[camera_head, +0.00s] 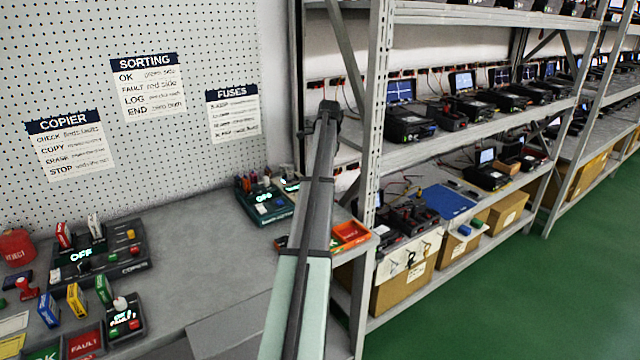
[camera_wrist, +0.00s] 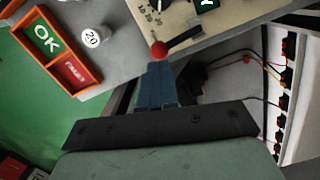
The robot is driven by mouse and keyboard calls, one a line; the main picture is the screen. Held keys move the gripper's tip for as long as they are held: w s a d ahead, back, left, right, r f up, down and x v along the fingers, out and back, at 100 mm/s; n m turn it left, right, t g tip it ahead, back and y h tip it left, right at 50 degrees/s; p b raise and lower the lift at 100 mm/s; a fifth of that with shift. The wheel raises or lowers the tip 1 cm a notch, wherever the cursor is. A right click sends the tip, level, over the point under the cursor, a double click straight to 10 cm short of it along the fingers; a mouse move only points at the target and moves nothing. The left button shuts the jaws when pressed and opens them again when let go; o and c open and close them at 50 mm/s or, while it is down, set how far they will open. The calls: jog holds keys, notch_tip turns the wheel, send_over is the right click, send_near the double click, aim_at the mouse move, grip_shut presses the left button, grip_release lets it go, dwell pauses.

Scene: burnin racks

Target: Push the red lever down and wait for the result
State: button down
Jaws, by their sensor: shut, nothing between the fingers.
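The red lever shows in the wrist view as a round red knob (camera_wrist: 159,49) with a dark bar beside it, on a beige panel (camera_wrist: 185,18) with printed scale marks. My gripper (camera_wrist: 158,68) is shut and empty. Its blue-grey fingertips are just below the knob in the picture; whether they touch it I cannot tell. A small dark green display (camera_wrist: 207,3) on the panel is cut off by the top edge, with only a letter like "Y" showing. In the head view my arm reaches toward the shelf, and I cannot make out the lever there.
An orange tray (camera_wrist: 97,75) with green "OK" and red compartments lies left of the panel, with a white cap marked 20 (camera_wrist: 92,37) beside it. Cables and sockets (camera_wrist: 284,75) are at the right. In the head view, shelf uprights (camera_head: 372,130) stand close to my arm.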

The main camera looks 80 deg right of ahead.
jog(key=shift+w+f, duration=0.15)
jog(key=shift+f, duration=1.1)
jog(key=shift+f, duration=0.1)
jog(key=shift+f, duration=1.05)
jog(key=s, duration=0.1)
jog(key=s+d+r, duration=0.1)
jog(key=shift+s+d, duration=0.2)
jog(key=shift+s, duration=0.1)
jog(key=shift+r, duration=0.1)
notch_tip(320, 180, up, 7)
jog(key=shift+s+d+r, duration=0.15)
jog(key=shift+s+r, duration=0.05)
jog(key=shift+s, duration=0.15)
